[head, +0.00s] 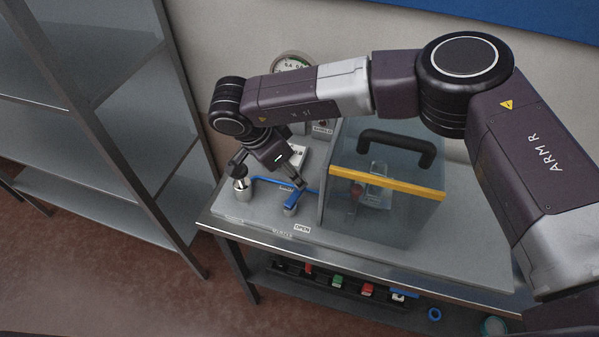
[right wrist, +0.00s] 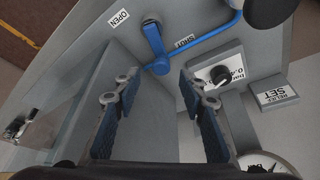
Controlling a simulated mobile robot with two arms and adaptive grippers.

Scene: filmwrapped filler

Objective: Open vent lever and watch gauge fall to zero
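The blue vent lever (head: 292,200) stands on the grey bench-top panel, near the OPEN label (head: 302,229). In the right wrist view the lever (right wrist: 153,38) lies just beyond my fingertips, between the OPEN and SHUT labels; its exact setting is unclear. My right gripper (right wrist: 160,85) is open and empty, its blue-padded fingers spread wide. In the head view the right gripper (head: 268,172) hangs above the panel beside the lever. The round gauge (head: 292,60) is partly hidden behind my right arm; its needle cannot be read. My left gripper is out of view.
A clear box (head: 395,215) with a yellow edge and black handle stands right of the lever. A grey shelf rack (head: 130,150) stands left. A parts tray (head: 325,283) sits below.

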